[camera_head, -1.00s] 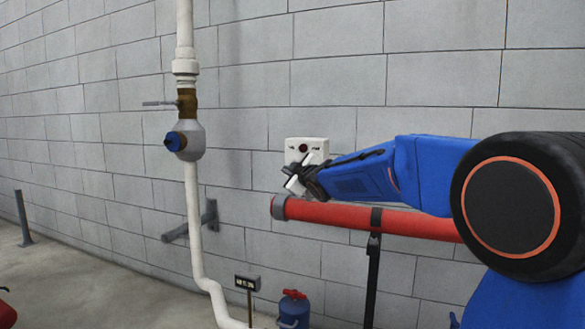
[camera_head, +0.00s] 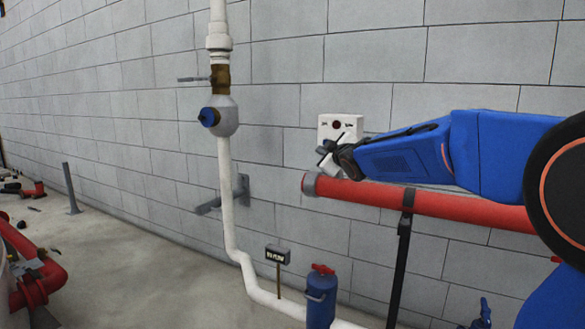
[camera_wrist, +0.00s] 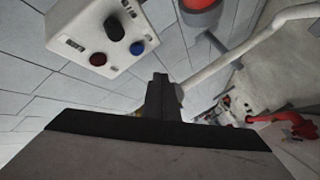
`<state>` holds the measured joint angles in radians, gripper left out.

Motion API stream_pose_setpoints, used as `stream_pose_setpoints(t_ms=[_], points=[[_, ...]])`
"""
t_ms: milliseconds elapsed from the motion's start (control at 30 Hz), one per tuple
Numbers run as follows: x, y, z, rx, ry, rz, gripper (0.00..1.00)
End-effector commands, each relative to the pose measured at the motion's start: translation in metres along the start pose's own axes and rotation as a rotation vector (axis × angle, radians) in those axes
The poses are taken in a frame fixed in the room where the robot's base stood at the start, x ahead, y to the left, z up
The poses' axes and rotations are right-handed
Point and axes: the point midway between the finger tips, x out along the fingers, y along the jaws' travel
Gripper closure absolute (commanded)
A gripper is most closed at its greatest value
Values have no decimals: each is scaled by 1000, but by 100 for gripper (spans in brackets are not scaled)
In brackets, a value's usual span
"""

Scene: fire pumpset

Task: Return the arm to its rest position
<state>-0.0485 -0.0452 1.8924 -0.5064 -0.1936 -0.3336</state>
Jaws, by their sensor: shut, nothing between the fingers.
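My gripper (camera_head: 331,157) is at the end of my blue arm, in front of the block wall, in the head view. It is shut and holds nothing. A white control box (camera_head: 340,127) with a dark red button is on the wall just behind and above it. In the wrist view the box (camera_wrist: 100,35) shows a black knob, a red button and a blue button. My gripper (camera_wrist: 158,80) points away from the camera there, below and right of the box, apart from it in the picture.
A red pipe (camera_head: 450,208) on a black stand (camera_head: 399,268) runs just below my arm. A white vertical pipe (camera_head: 226,190) with a brass valve stands to the left. A blue canister (camera_head: 321,298) stands on the floor below. Red pipework (camera_head: 40,275) lies at the left edge.

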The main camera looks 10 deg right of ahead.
Motion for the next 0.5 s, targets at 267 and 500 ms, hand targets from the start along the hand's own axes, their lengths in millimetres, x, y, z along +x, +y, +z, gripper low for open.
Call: stream_pose_setpoints(t_ms=[267, 500], points=[[-101, -24, 56, 183, -233, -47, 100], [-202, -68, 111, 363, -452, -105, 100]])
